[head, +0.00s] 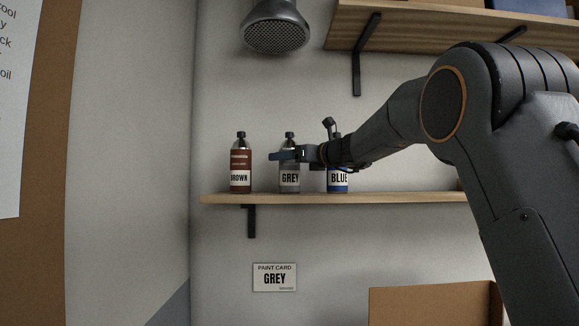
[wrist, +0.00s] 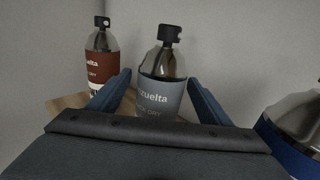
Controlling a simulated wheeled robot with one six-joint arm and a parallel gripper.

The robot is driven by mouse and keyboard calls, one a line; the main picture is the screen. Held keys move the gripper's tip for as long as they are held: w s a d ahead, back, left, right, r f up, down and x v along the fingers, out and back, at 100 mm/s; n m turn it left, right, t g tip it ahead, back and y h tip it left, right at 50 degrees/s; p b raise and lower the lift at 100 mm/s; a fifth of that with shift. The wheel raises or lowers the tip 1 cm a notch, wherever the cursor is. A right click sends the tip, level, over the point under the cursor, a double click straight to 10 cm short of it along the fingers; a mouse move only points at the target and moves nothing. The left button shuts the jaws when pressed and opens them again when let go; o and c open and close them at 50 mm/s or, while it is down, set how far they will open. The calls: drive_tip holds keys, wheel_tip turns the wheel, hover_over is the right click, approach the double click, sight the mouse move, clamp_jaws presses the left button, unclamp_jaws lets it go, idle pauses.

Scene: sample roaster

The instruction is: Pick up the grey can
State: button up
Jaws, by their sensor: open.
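The grey can (head: 289,184) stands upright on the wooden shelf, with a black nozzle on top and a GREY label. My gripper (head: 280,155) is in front of its upper part in the head view and hides some of it. In the wrist view the grey can (wrist: 161,96) shows between the two blue fingers of my open gripper (wrist: 159,80), one on each side. I cannot tell whether either finger touches it. The lower part of the can is hidden behind the gripper body there.
A brown can (head: 241,172) stands left of the grey one, and a blue can (head: 337,181) stands right of it, partly behind my wrist. The shelf (head: 400,197) has a bracket below. A lamp-like metal hood (head: 276,30) and an upper shelf (head: 430,22) are above. A GREY paint card (head: 274,277) hangs below.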

drive_tip(key=shift+c, duration=0.5)
drive_tip(key=c, duration=1.1)
drive_tip(key=shift+c, duration=1.1)
drive_tip(key=shift+r, duration=0.1)
